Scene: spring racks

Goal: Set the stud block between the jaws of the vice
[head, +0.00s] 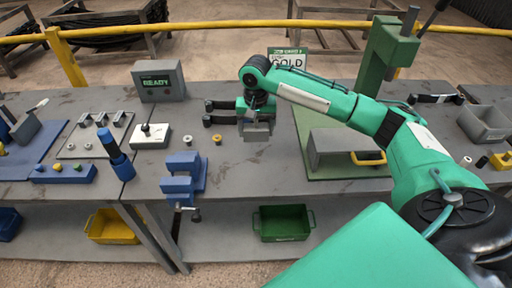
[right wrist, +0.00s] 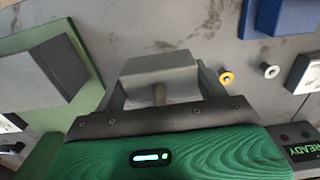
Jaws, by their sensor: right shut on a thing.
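The stud block (head: 257,132) is a grey block held in my right gripper (head: 257,118) above the bench, left of the green press. In the right wrist view the block (right wrist: 160,72) sits between the two fingers, with a short round stud (right wrist: 158,94) on the side toward the camera. The blue vice (head: 182,180) stands at the bench's front edge, to the left of and nearer than the block. Part of a blue body, likely the vice (right wrist: 284,16), shows at the top right of the wrist view. My left gripper is not in view.
A white box with a black knob (head: 151,136) and a READY display (head: 158,81) stand to the left. Bare bench surrounds the vice's right side.

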